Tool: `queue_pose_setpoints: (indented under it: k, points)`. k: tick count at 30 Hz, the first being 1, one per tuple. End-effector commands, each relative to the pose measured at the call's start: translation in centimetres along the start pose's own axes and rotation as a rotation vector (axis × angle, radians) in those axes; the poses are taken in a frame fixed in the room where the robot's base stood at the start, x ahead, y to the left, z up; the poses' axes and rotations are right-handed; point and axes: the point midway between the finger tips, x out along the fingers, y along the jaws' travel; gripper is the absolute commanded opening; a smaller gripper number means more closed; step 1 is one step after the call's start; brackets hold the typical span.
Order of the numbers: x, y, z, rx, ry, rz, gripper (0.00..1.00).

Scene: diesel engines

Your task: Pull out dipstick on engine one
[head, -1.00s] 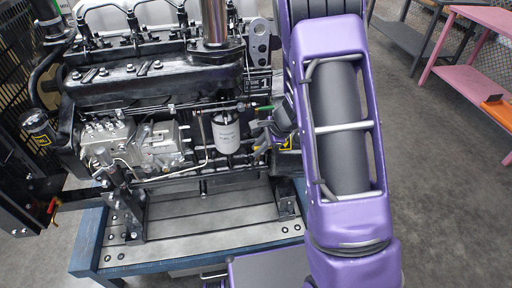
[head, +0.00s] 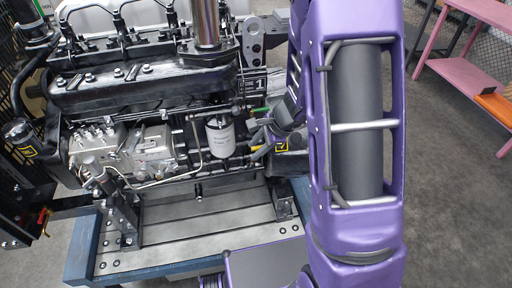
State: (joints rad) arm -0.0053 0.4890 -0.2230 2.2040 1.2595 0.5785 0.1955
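Engine one (head: 150,75) is a dark diesel engine with a "1" plate on its right end, mounted on a blue-framed stand. My gripper (head: 257,132) is at the engine's lower right side, just right of the white filter (head: 220,135). Its grey fingers point left toward the engine, close to a small green-tipped part (head: 261,111) and a small yellow part (head: 256,148). I cannot tell for certain which part is the dipstick. The fingertips are small and partly merge with the dark engine, so their opening and any contact are unclear.
The stand's blue edge (head: 82,245) runs below the engine. A black mesh guard (head: 15,150) is at the left. A pink table (head: 465,65) with an orange item (head: 495,105) stands at the back right. The grey floor right of my arm is clear.

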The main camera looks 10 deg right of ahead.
Motion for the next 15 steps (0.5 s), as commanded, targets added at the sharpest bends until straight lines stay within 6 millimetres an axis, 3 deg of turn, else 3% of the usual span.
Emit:
queue_pose_setpoints:
  k: [10, 15]
  points:
    - [-0.1, 0.1, 0.0, 0.0, 0.0, 0.001, 0.47]
    - [-2.0, -0.1, 0.0, 0.0, 0.001, -0.001, 0.47]
